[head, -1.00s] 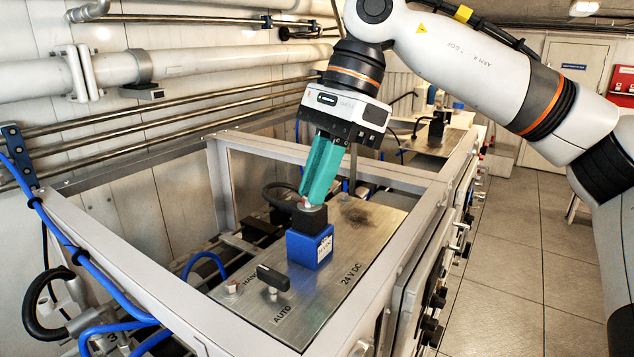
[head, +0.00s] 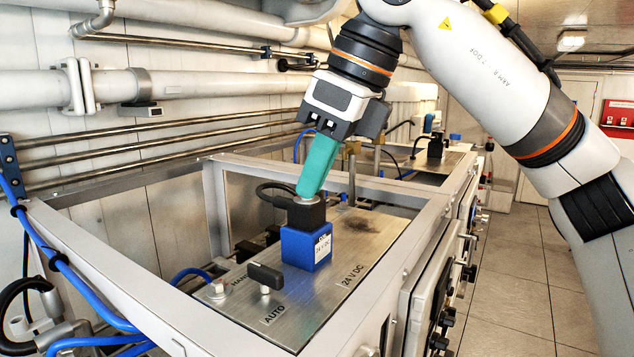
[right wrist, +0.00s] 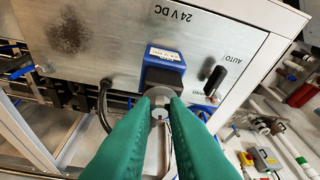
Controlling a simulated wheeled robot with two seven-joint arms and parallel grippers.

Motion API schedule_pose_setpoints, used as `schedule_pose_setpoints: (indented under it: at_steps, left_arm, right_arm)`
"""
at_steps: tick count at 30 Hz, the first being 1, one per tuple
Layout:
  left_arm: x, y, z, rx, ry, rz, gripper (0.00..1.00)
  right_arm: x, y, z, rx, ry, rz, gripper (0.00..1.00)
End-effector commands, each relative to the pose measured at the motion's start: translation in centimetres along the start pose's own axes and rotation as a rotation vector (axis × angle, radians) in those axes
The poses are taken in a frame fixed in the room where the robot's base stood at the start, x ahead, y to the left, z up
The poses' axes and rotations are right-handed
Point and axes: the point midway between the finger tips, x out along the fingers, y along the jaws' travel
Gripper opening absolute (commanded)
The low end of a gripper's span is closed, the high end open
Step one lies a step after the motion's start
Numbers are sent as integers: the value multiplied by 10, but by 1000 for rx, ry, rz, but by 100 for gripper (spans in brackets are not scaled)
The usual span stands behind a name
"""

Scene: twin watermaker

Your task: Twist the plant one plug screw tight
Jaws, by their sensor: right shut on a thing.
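The plant one plug is a black plug (head: 305,212) on a blue coil block (head: 306,248) labelled 24 V DC, standing on a metal plate. A dark cable leaves the plug's left side. My right gripper (head: 307,197) comes down tilted from above, its green fingers shut on the small screw on top of the plug. In the right wrist view the fingertips (right wrist: 160,94) close around the small grey screw head (right wrist: 159,112), with the plug (right wrist: 163,77) just beyond. The fingers hide part of the screw. My left gripper is not in view.
The plate (head: 345,245) carries a black HAND/AUTO switch (head: 265,277) in front of the plug. A grey frame (head: 130,290) surrounds it. A second similar plug (head: 435,145) stands farther back. Pipes run along the left wall.

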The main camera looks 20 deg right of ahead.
Motion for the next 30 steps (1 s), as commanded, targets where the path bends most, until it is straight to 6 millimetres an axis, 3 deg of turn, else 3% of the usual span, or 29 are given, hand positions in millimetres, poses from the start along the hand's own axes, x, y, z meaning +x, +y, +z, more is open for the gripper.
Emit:
schedule_pose_setpoints:
  at_steps: [12, 30]
  left_arm:
    - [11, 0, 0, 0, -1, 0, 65]
    - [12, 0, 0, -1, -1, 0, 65]
  right_arm:
    - [1, -3, 0, 192, 0, 80, 0]
    - [0, -3, -1, 225, 1, 93, 0]
